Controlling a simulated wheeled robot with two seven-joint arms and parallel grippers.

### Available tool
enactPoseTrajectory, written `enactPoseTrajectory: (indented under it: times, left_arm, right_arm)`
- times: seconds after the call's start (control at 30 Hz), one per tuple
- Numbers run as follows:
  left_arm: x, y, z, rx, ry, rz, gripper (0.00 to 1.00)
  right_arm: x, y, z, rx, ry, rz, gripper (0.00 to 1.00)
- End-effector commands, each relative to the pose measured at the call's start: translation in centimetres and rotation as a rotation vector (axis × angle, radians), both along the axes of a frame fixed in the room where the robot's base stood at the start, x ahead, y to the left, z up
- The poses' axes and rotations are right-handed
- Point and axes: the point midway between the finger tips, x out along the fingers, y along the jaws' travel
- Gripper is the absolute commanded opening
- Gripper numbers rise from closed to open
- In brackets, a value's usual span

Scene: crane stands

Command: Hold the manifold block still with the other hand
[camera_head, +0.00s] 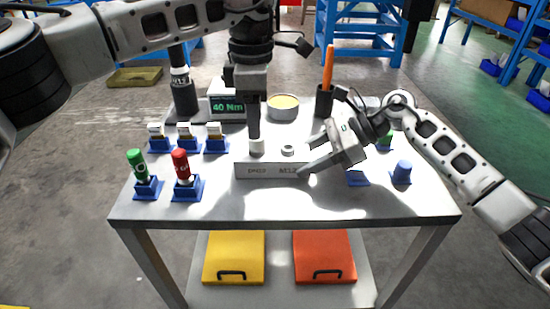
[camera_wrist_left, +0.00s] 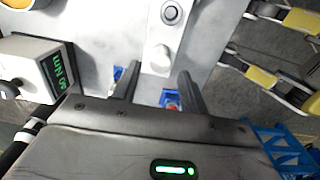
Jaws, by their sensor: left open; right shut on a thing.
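The manifold block (camera_head: 272,171) is a pale grey bar with dark lettering on its front, lying near the middle of the table. Two round white ports stand on its top, a left port (camera_head: 257,147) and a right port (camera_head: 288,150). My right gripper (camera_head: 307,159) is shut on the block's right end. My left gripper (camera_head: 254,135) points straight down just above the left port. In the left wrist view its two fingers (camera_wrist_left: 157,80) are apart, with the block (camera_wrist_left: 163,30) ahead of them and nothing visible held between them.
A green-topped tool (camera_head: 138,163) and a red-topped tool (camera_head: 181,163) stand in blue holders at front left. Several small holders sit behind them. A torque display (camera_head: 228,107), a round tin (camera_head: 284,107) and a dark cup (camera_head: 325,101) stand at the back. The table's front is clear.

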Motion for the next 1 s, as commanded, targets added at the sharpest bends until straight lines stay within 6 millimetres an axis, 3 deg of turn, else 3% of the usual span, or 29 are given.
enactPoseTrajectory:
  times: [0.3, 0.7, 0.83, 0.87, 1.0]
  left_arm:
    - [0.0, 0.0, -3.3, -0.002, 0.001, -0.001, 0.44]
    - [0.0, 0.0, -3.8, -0.003, 0.000, 0.000, 0.44]
    - [0.0, 0.0, -3.7, -0.003, 0.000, 0.000, 0.07]
    - [0.0, 0.0, -3.7, -0.003, 0.000, 0.000, 0.03]
    - [0.0, 0.0, -3.7, -0.003, 0.000, 0.000, 0.03]
  right_arm:
    - [0.1, 0.0, 0.1, 0.000, -0.001, -0.002, 0.19]
    - [0.1, 0.0, 0.1, 0.001, -0.001, -0.002, 0.19]
    - [0.1, 0.0, 0.1, 0.001, -0.001, -0.002, 0.19]
    - [0.1, 0.0, 0.1, 0.001, -0.001, -0.002, 0.19]
    - [0.1, 0.0, 0.1, 0.001, -0.001, -0.002, 0.19]
